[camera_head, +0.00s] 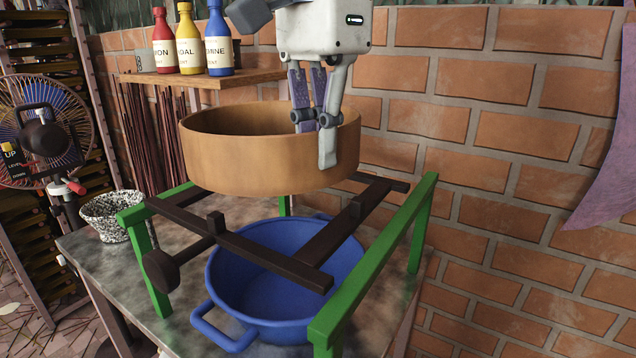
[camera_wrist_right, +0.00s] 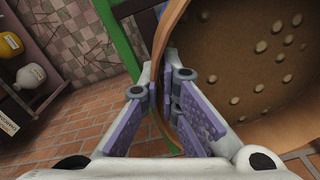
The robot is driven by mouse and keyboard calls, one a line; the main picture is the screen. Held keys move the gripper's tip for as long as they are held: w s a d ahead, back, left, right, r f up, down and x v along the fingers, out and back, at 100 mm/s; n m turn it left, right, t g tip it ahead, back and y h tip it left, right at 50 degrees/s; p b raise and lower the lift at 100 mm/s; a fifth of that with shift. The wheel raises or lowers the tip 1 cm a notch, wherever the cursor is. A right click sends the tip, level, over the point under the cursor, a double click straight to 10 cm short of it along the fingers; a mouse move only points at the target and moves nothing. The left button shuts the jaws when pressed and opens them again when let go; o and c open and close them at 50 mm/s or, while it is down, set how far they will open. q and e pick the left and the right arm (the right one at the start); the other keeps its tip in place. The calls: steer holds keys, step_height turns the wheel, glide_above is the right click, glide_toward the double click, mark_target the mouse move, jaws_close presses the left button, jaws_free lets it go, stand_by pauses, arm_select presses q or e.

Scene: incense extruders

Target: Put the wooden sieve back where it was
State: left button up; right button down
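The wooden sieve (camera_head: 255,165) is a wide round tan band, upright and roughly level, over the back of a dark wooden slider frame (camera_head: 255,252). I cannot tell whether it touches the frame. My right gripper (camera_head: 318,140) comes from above, with one finger inside the rim and one outside at the right side. In the right wrist view, the sieve (camera_wrist_right: 245,60) shows its perforated bottom, and its wall passes between the purple finger pads of the gripper (camera_wrist_right: 168,100), which grip it. My left gripper is not in view.
A green stand (camera_head: 385,255) carries the dark frame on a grey table (camera_head: 105,265). A blue basin (camera_head: 280,290) sits beneath. A speckled bowl (camera_head: 110,215) is at left. Red, yellow and blue bottles (camera_head: 188,45) stand on a shelf (camera_head: 200,78) before the brick wall (camera_head: 480,130).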

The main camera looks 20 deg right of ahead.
steer(key=w+f, duration=0.1)
steer(key=f, duration=0.1)
steer(key=w+d+f, duration=0.1)
steer(key=f, duration=0.3)
steer(key=shift+w+d+f, duration=0.1)
steer(key=shift+w+d, duration=0.05)
steer(key=shift+w, duration=0.25)
steer(key=c, duration=1.8)
jaws_free()
steer(key=shift+f, duration=0.2)
step_height(320, 180, up, 12)
glide_above(324, 187)
steer(key=w+d, duration=0.1)
steer(key=w, duration=0.3)
steer(key=shift+w+d, duration=0.15)
steer(key=shift+w, duration=0.05)
